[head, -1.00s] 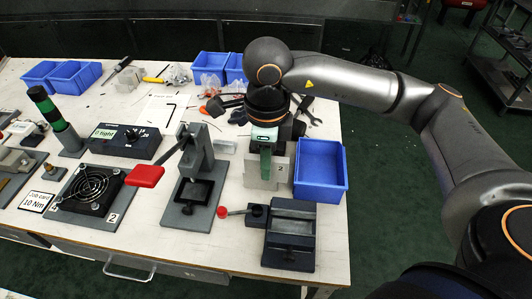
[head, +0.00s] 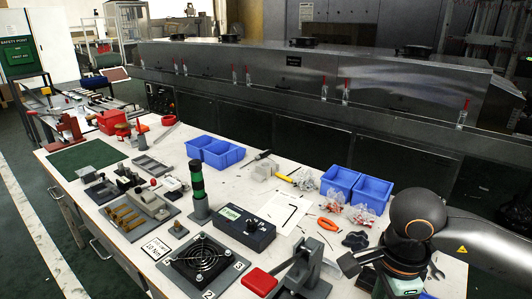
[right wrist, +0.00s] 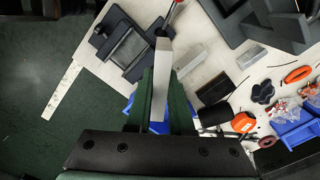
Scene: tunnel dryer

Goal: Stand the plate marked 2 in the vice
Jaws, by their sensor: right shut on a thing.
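In the right wrist view my right gripper (right wrist: 161,84) is shut on a thin pale grey plate (right wrist: 162,56), seen almost edge-on between the green fingers. Its number does not show from this angle. What appears to be the dark vice (right wrist: 128,47) lies just beyond the plate, at the upper left; I cannot tell how far the plate is above it. My left gripper is not in view.
A fan (head: 200,258) on a base and a dark control box (head: 246,229) are farther left. Blue bins (head: 357,187) stand behind. Loose tools lie between.

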